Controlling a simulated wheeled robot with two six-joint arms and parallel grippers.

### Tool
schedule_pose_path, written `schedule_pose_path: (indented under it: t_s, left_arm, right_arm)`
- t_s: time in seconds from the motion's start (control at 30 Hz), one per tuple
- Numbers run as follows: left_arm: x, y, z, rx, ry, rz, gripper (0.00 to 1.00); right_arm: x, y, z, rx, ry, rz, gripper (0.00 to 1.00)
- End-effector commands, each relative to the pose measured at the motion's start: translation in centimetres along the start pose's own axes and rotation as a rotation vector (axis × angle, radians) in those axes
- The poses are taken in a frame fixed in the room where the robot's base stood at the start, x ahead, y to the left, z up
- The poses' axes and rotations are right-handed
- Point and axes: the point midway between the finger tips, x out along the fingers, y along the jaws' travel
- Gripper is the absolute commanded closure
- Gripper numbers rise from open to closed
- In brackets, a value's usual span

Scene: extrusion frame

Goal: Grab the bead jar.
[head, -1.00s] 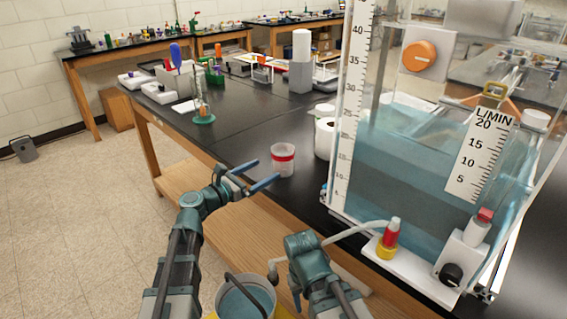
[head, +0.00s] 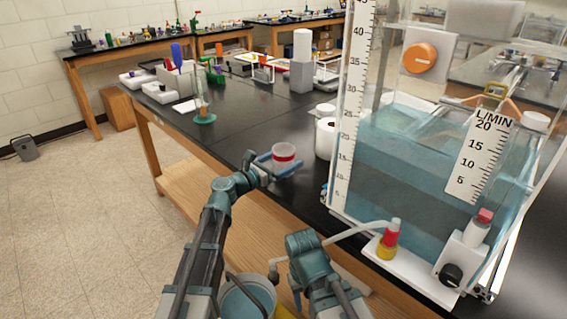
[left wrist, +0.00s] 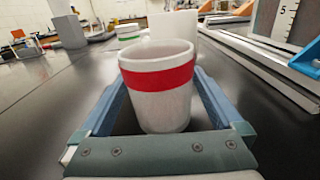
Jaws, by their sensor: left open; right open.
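The bead jar (head: 284,154) is a small whitish cup with a red band, upright on the black bench near its front edge. It also fills the middle of the left wrist view (left wrist: 158,103). My left gripper (head: 272,163) is open, with its blue fingers on either side of the jar's lower part. In the left wrist view a finger (left wrist: 210,97) shows on the right, and a narrow gap seems to lie between fingers and jar. My right gripper (head: 288,278) is low in the head view, over the floor side of the bench, and looks empty.
A clear water tank (head: 410,160) with a ruler stands to the right of the jar. A stand with a green base (head: 204,118) is farther left. The bench between is clear.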

Motion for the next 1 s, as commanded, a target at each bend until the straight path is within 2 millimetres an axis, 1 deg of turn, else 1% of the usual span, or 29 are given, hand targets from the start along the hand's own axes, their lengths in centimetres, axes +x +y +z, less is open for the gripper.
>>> schedule_pose_path:
  t_s: [0.17,0.27,0.4,0.57,0.6,0.87,1.0]
  left_arm:
    - [0.00,0.00,-0.01,0.000,0.000,0.001,0.00]
    - [-0.02,-0.01,-0.01,0.000,0.000,0.001,0.16]
    - [-0.03,0.00,-0.01,0.000,0.000,0.001,0.41]
    - [-0.03,0.01,-0.01,0.000,0.000,0.001,0.70]
    - [-0.03,0.01,-0.01,0.000,0.000,0.001,0.77]
    - [-0.03,0.01,0.09,0.000,0.000,0.001,0.79]
    - [-0.03,0.02,0.70,0.000,0.000,0.001,0.79]
  right_arm:
    - [0.01,0.00,0.00,0.000,0.000,0.000,0.50]
    - [0.01,0.00,0.00,0.000,0.000,0.000,0.50]
    - [0.01,0.00,0.00,0.000,0.000,0.000,0.50]
    - [0.01,0.00,0.00,0.000,0.000,0.000,0.50]
    - [0.01,0.00,0.00,0.000,0.000,0.000,0.50]
    - [-0.09,0.01,0.00,0.000,0.000,0.000,0.50]
    - [-0.69,0.07,0.04,0.000,0.000,0.000,0.50]
